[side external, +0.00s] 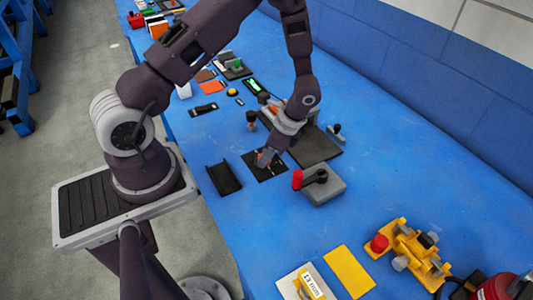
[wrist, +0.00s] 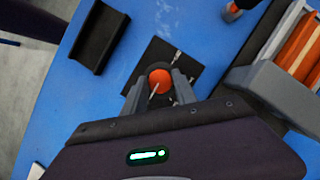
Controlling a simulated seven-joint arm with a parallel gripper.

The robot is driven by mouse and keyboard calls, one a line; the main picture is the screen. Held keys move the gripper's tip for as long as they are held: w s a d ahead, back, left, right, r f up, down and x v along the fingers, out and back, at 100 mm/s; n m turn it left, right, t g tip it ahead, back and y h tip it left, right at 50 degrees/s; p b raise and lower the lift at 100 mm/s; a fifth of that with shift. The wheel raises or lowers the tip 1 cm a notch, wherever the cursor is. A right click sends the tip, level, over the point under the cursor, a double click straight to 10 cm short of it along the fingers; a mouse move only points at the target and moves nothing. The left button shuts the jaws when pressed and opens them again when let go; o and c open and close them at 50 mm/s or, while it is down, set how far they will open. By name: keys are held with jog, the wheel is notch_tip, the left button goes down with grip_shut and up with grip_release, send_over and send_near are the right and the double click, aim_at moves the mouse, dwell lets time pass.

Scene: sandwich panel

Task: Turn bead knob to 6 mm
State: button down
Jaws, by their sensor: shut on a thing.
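The bead knob (wrist: 161,78) is round and orange, with a pale pointer line, in the wrist view. It sits on a black square plate (wrist: 181,70) that bears small white marks; I cannot read them. The pointer slants towards the lower left of the picture. My gripper (wrist: 158,84) has one finger on each side of the knob and is shut on it. In the side view my gripper (side external: 265,158) is down at the black plate (side external: 270,171) and mostly hides the knob there.
A black channel-shaped holder (side external: 224,179) lies left of the plate. A grey block with a red-handled lever (side external: 322,187) stands to the right. A dark board (side external: 315,148) lies behind, and a yellow clamp-like device (side external: 413,252) is at front right. Blue tabletop between them is clear.

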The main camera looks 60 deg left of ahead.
jog(key=c, duration=1)
grip_release()
jog(key=v, duration=0.7)
jog(key=shift+r, duration=0.1)
